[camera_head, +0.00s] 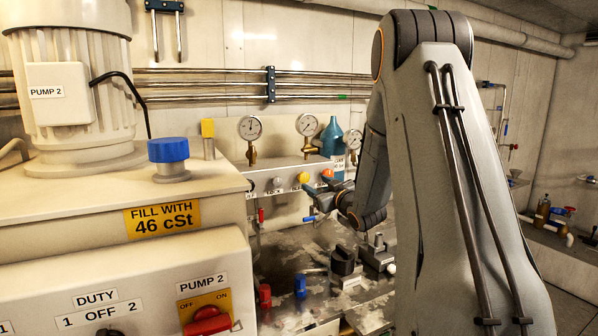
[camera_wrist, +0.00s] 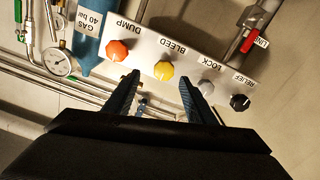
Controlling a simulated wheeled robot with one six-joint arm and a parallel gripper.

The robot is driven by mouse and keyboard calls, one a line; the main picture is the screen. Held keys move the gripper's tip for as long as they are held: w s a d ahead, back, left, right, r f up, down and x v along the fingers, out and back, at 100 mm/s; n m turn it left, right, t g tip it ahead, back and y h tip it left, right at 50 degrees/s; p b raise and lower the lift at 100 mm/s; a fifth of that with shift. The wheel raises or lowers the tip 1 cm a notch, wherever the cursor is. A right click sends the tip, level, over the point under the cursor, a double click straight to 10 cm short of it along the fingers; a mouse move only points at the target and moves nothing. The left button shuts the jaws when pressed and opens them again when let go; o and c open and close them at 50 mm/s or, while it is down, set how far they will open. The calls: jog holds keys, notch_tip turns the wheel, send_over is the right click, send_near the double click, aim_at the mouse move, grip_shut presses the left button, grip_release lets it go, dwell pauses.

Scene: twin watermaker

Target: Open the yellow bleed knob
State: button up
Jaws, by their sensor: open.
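The yellow bleed knob (camera_head: 304,177) sits on the front of a pale panel in the head view. In the wrist view the yellow knob (camera_wrist: 163,71) is by the BLEED label, between an orange knob and a grey knob. My gripper (camera_head: 309,204) is just below and in front of the knob row in the head view. In the wrist view my gripper (camera_wrist: 160,80) is open and empty, with one fingertip on each side of the yellow knob's place in the picture. The knob looks slightly beyond the tips; I see no contact.
The orange dump knob (camera_wrist: 117,50), grey lock knob (camera_wrist: 205,87) and black relief knob (camera_wrist: 239,102) share the panel. Gauges (camera_head: 250,128) and a blue bottle (camera_head: 331,136) stand above it. A bench (camera_head: 285,245) with a black-topped fitting (camera_head: 343,262) lies below.

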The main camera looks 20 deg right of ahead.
aim_at(305, 178)
jog(key=w, duration=0.2)
jog(key=w+p, duration=0.1)
jog(key=w, duration=0.1)
jog(key=w+a+p, duration=0.1)
jog(key=w, duration=0.1)
jog(key=shift+w+a+r, duration=0.1)
jog(key=shift+w+r, duration=0.15)
jog(key=shift+w, duration=0.15)
jog(key=shift+w+f, duration=0.1)
jog(key=shift+w, duration=0.6)
